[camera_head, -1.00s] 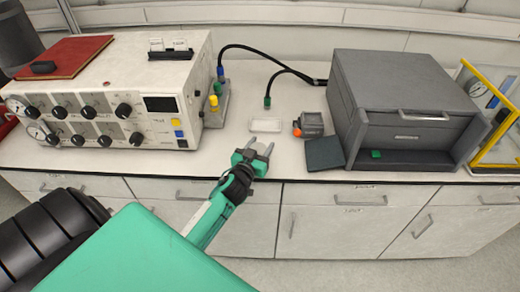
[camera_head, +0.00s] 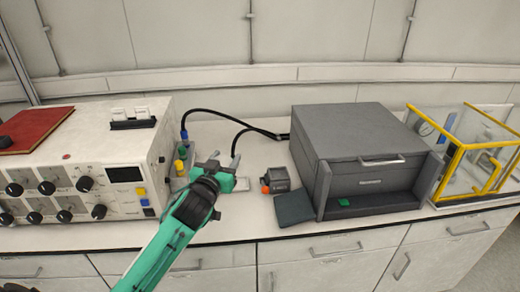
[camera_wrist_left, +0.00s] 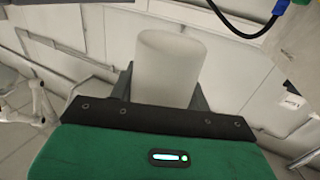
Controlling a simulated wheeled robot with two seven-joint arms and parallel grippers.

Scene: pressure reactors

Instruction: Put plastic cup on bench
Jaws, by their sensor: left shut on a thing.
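A pale, frosted plastic cup (camera_wrist_left: 167,68) stands between the two fingers of my left gripper in the left wrist view. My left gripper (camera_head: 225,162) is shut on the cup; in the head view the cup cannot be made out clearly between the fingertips. The gripper is over the white bench (camera_head: 240,224), between the white control unit and the grey box. I cannot tell how high the cup is above the worktop. My right gripper is not in view.
The white control unit (camera_head: 85,195) with black knobs is left of my gripper. A small dark device (camera_head: 276,178) with an orange part, a dark panel (camera_head: 294,208) and a grey box (camera_head: 365,155) are to the right. Black cables (camera_head: 215,118) run behind. A yellow-framed case (camera_head: 478,155) stands far right.

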